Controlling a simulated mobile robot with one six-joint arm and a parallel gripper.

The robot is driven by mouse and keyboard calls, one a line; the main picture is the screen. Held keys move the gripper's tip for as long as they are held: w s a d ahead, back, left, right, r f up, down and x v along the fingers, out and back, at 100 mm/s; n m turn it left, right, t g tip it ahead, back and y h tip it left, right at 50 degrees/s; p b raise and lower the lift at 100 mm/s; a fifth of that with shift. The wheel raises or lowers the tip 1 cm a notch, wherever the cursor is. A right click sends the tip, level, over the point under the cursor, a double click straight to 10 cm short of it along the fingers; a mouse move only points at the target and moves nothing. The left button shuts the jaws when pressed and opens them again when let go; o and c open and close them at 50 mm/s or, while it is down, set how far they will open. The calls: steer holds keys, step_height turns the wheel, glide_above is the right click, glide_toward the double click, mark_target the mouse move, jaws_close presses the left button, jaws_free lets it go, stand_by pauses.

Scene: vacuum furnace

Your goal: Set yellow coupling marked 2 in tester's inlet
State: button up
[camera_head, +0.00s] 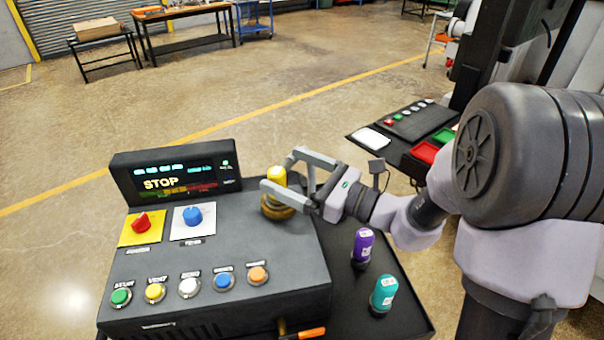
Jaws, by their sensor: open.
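The yellow coupling (276,177) stands upright on top of the tester (220,270), at the right of its panel. It sits over a brass, ring-like inlet (277,206). Its number mark is not readable from here. My gripper (284,172) reaches in from the right, with its fingers apart on either side of the coupling. I cannot tell whether either finger touches it. The near finger hides part of the coupling's lower side, so how deep it sits in the inlet is unclear.
A purple coupling (363,245) and a teal coupling (383,293) stand on the black tray (415,322) right of the tester. The tester's display (175,178) reads STOP. Red and blue knobs and several buttons fill the panel.

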steer(key=v, duration=1.7)
steer(key=shift+d, duration=0.2)
steer(key=shift+s, duration=0.15)
